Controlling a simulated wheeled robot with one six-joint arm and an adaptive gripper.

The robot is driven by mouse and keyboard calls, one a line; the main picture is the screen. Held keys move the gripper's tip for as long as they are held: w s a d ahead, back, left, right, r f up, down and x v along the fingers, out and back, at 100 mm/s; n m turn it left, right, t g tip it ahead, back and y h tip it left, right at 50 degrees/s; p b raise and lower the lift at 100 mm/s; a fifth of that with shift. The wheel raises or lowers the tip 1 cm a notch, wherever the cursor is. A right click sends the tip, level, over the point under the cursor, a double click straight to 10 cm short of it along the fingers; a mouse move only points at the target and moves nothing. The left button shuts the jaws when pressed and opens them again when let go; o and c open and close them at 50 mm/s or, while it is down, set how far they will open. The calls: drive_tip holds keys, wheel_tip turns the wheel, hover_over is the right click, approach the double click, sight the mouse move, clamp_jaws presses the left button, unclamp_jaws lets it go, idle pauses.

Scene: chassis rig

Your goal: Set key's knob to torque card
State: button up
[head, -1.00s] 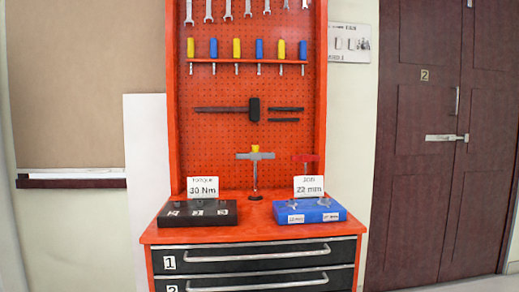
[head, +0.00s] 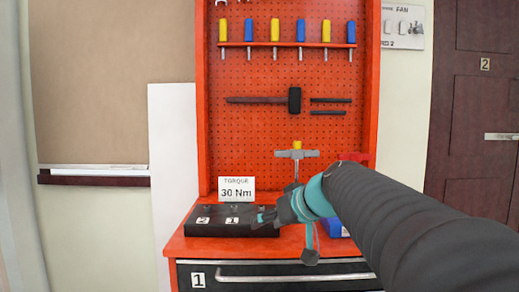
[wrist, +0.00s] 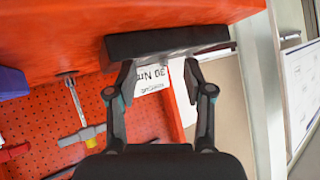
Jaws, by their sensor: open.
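The key (head: 297,154) is a grey T-shaped tool with a yellow knob (head: 297,145) on top, standing upright before the pegboard. In the wrist view, which is upside down, its grey crossbar (wrist: 82,136) and yellow knob (wrist: 91,143) show at lower left. I cannot read the knob's setting. The torque card (head: 237,189) reads 30 Nm and stands at the black block (head: 205,226); it also shows between my fingers in the wrist view (wrist: 150,80). My gripper (head: 268,217) is open and empty at the black block's right end, left of the key. I cannot tell whether it touches the block.
My arm hides most of the blue box (head: 337,230) and the job card's place. A red-handled tool (head: 354,158) stands partly behind my arm. The red bench top (head: 190,246) has a narrow clear strip in front. Drawers lie below.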

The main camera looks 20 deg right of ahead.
drive_tip(key=w+d+r+t, duration=0.3)
drive_tip(key=w+d+r, duration=0.3)
drive_tip(key=w+d, duration=0.2)
drive_tip(key=t+b, duration=0.2)
drive_tip(key=t, duration=0.2)
approach(299, 144)
drive_tip(key=shift+n+h, duration=0.4)
drive_tip(key=w+p, duration=0.1)
drive_tip(key=w, duration=0.2)
drive_tip(key=w+a+p, duration=0.1)
drive_tip(key=w+p, duration=0.1)
drive_tip(key=w, duration=0.2)
drive_tip(key=w+a+p, duration=0.1)
drive_tip(key=w, duration=0.3)
drive_tip(key=shift+a+p, duration=0.2)
drive_tip(key=shift+p, duration=0.15)
clamp_jaws()
